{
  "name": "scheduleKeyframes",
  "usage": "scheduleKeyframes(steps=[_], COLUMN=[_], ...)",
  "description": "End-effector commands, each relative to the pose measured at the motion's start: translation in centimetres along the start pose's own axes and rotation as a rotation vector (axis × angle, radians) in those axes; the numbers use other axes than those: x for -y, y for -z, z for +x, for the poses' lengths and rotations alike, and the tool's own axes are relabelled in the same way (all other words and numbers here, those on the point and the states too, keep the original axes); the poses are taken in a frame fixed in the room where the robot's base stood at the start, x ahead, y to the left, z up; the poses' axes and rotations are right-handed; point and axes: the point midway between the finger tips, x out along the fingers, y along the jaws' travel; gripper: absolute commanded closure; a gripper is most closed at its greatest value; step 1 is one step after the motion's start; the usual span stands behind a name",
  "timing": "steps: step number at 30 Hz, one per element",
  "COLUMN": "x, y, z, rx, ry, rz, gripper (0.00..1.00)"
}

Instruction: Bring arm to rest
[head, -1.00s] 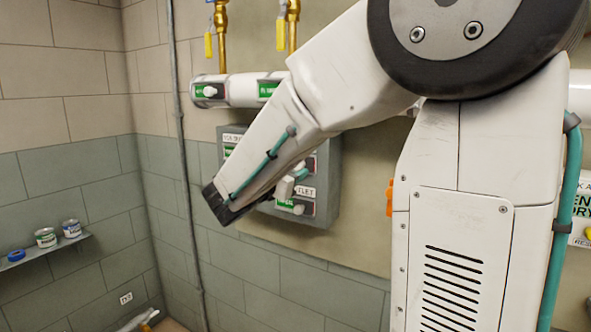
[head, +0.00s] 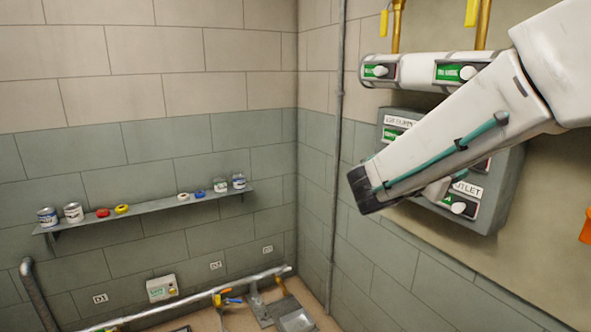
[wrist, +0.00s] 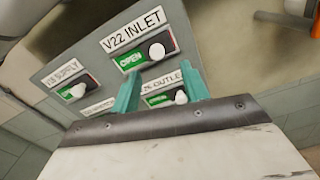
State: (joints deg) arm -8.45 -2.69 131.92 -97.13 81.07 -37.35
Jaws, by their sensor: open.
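My gripper (wrist: 160,92) shows in the wrist view as two teal fingers standing apart with nothing between them. In the head view my white arm with a teal hose reaches in from the right and ends in a dark wrist part; the fingers are mostly hidden there. Behind the arm is a grey valve panel (head: 505,190) on the wall, partly covered by it. In the wrist view the panel (wrist: 88,42) carries labelled slide switches, among them V22 INLET (wrist: 145,55) with a green OPEN field and an OUTLET switch (wrist: 165,98).
A white pipe (head: 410,72) with green-marked switches runs above the panel. A wall shelf (head: 150,210) on the left holds cans and coloured rings. A conduit (head: 339,150) runs down near the corner. Pipes and fittings (head: 260,300) lie low down. Space left of my arm is clear.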

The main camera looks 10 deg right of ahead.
Motion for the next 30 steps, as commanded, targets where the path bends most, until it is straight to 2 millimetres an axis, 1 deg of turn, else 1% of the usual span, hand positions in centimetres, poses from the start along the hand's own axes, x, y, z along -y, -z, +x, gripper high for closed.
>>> scheduleKeyframes(steps=[2,4,5,6,8,9,11,12,14,15,17,18,21,22,24,25,27,30], x=[1.1,3.2,4.4,6.2,9.2,11.0,13.6,15.1,17.0,18.1,19.4,20.1,21.0,21.1,21.4,21.4,21.7,21.9], y=[1.2,3.0,3.7,4.4,5.4,6.0,6.8,7.3,8.0,8.3,8.6,8.7,8.5,8.4,7.9,7.7,7.2,6.7], z=[-0.1,-0.5,-0.8,-1.4,-2.5,-3.6,-5.4,-6.8,-9.1,-10.7,-13.3,-15.1,-18.8,-19.7,-21.1,-21.4,-21.8,-21.8], rx=[-0.052,-0.126,-0.163,-0.214,-0.289,-0.338,-0.406,-0.451,-0.515,-0.558,-0.621,-0.665,-0.764,-0.792,-0.846,-0.864,-0.888,-0.898], ry=[0.05,0.136,0.185,0.26,0.386,0.474,0.609,0.7,0.838,0.931,1.072,1.164,1.35,1.391,1.453,1.465,1.472,1.458], rz=[0.066,0.141,0.187,0.258,0.377,0.458,0.581,0.664,0.787,0.869,0.991,1.068,1.222,1.255,1.315,1.332,1.363,1.393], gripper=[0.55,0.55,0.55,0.55,0.55,0.55,0.55,0.55,0.55,0.55,0.55,0.55,0.55,0.55,0.55,0.55,0.55,0.55])
